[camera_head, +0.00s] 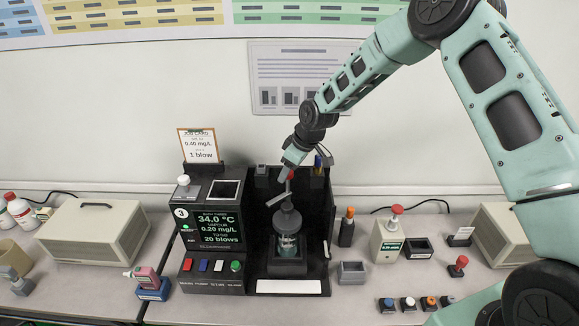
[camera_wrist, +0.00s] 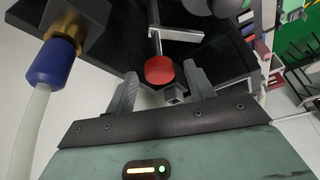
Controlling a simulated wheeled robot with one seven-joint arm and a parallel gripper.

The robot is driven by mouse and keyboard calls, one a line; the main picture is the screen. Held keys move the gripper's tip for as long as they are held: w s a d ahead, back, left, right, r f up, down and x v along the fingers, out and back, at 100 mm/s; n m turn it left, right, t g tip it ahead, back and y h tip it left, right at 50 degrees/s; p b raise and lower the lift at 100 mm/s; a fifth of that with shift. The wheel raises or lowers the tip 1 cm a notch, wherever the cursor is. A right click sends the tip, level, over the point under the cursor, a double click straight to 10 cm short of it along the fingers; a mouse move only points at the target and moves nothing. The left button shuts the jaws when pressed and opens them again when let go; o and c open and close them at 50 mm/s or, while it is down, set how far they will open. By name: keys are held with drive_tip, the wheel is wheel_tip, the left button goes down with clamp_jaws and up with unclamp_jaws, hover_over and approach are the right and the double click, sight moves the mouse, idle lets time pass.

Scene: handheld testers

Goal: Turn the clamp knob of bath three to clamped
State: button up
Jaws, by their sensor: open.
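Bath three (camera_head: 215,285) is the black unit marked 3, with a screen reading 34.0 °C, 0.20 mg/L and 20 blows. A dark-topped glass vessel (camera_head: 288,245) stands in its right bay. A round red knob (camera_wrist: 159,69) shows in the wrist view, on a thin grey post with a side bar (camera_wrist: 182,34). In the head view a red spot (camera_head: 291,174), likely this knob, shows beneath my wrist. My gripper (camera_wrist: 162,88) is open, with its two grey fingers on either side of the knob's near side. I cannot tell whether they touch it. The knob's clamp marking is not readable.
A blue-collared hose fitting (camera_wrist: 50,62) is close on the left in the wrist view. Red, blue, white and green buttons (camera_head: 211,266) line the unit's front. A black bottle with an orange top (camera_head: 347,228) and a red-topped tester (camera_head: 388,240) stand to its right.

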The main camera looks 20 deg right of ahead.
clamp_jaws()
idle(0.3)
drive_tip(key=n+b, duration=0.1)
drive_tip(key=n, duration=0.1)
drive_tip(key=n+g, duration=0.1)
drive_tip(key=shift+w+d+f+n+y+b, duration=0.1)
drive_tip(key=shift+w+n+y+b, duration=0.05)
drive_tip(key=shift+n+y+b, duration=0.25)
drive_tip(key=n+g+b, duration=0.2)
drive_tip(key=n, duration=0.3)
drive_tip(key=shift+w+n, duration=0.1)
drive_tip(key=shift+n, duration=0.2)
drive_tip(key=shift+n+g, duration=0.3)
unclamp_jaws()
